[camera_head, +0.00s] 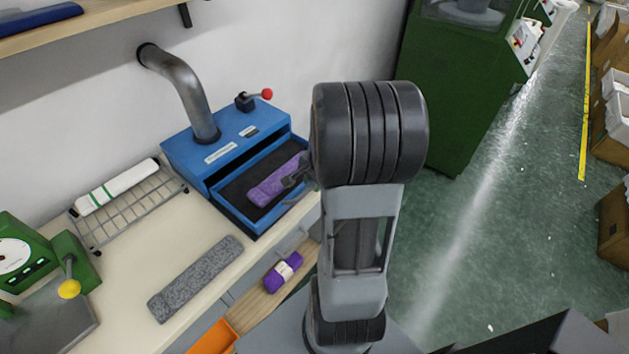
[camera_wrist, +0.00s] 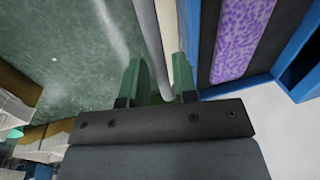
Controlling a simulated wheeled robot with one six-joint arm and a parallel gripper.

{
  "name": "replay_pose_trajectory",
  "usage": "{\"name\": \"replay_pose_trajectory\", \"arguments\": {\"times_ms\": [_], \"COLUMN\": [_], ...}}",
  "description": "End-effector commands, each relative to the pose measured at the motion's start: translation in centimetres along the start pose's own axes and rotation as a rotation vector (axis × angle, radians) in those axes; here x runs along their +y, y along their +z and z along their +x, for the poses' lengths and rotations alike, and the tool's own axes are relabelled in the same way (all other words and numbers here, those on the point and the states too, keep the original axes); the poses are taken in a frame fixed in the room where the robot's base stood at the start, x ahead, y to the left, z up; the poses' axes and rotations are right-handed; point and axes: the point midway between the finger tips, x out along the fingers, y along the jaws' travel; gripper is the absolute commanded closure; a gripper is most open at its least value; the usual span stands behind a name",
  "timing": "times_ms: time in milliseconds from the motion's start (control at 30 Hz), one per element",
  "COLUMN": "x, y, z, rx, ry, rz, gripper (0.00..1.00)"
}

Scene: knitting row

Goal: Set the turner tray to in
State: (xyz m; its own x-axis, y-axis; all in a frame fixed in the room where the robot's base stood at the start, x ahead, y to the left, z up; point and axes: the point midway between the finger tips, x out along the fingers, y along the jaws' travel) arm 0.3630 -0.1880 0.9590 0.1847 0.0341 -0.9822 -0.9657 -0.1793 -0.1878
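The turner tray (camera_head: 238,217) is a blue drawer with a dark floor, pulled out from the front of the blue turner (camera_head: 228,142). A purple knitted piece (camera_head: 268,185) lies in it and shows in the wrist view (camera_wrist: 240,40). My gripper is at the tray's right front end, partly hidden by my arm in the head view. A gap shows beside the bar, so I see no firm hold.
A red-knobbed lever (camera_head: 266,94) and a bent metal pipe (camera_head: 180,80) stand on the turner. A grey knitted strip (camera_head: 196,278), a wire rack (camera_head: 130,210) and a green machine (camera_head: 30,255) are on the counter. A purple bundle (camera_head: 283,272) lies lower in front.

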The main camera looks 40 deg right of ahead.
Motion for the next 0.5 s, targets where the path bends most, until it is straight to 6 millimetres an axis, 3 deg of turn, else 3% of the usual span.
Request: {"name": "replay_pose_trajectory", "arguments": {"times_ms": [267,500], "x": [0.0,0.01], "y": [-0.01,-0.01], "z": [-0.02,-0.02], "rx": [0.0,0.0], "ry": [0.0,0.0], "rz": [0.0,0.0], "gripper": [1.0,1.0]}}
